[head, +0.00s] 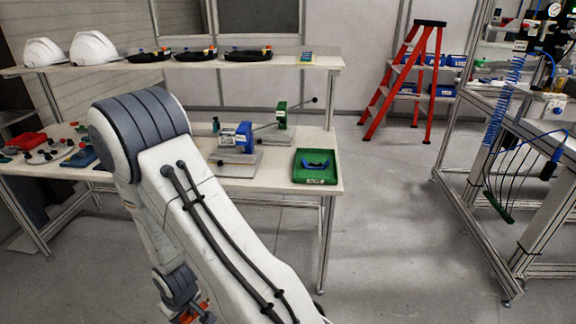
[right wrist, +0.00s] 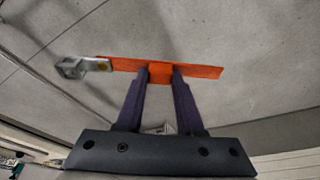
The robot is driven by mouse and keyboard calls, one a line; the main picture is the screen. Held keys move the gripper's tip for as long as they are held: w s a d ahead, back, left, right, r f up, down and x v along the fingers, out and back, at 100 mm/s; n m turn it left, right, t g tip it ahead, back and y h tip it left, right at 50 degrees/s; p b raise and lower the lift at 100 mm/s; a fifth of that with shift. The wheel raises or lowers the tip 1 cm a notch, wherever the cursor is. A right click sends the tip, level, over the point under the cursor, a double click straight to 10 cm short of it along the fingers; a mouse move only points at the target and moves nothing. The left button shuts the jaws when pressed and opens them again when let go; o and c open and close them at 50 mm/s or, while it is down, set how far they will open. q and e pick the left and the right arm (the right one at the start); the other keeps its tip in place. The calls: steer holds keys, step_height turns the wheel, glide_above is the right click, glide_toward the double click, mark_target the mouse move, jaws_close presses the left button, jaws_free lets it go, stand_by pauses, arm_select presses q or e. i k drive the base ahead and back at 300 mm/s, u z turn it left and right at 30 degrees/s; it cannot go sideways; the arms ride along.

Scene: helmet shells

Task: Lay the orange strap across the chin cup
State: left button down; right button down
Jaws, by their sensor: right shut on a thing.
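My right gripper (right wrist: 161,74) is shut on the orange strap (right wrist: 205,71) near its middle in the right wrist view. The strap lies crosswise in the fingertips, with a metal buckle (right wrist: 76,67) at its left end. Bare grey floor shows behind it. In the head view small orange patches show at the bottom edge, by the end of my arm; most of the gripper there is hidden. A dark blue curved piece, which looks like the chin cup (head: 317,165), lies in a green tray (head: 314,181) at the workbench's right front corner, apart from the strap. My left gripper is not in view.
The workbench (head: 205,185) carries a blue clamp fixture (head: 236,137) and a green one (head: 281,115). White helmet shells (head: 93,48) and black trays stand on the shelf above. A red stepladder (head: 408,72) and a metal frame stand right. The floor between is clear.

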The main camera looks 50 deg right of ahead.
mark_target(322, 167)
steer(key=u, duration=0.05)
steer(key=i, duration=0.65)
steer(key=z, duration=0.6)
steer(key=i, duration=0.65)
steer(key=z, duration=0.7)
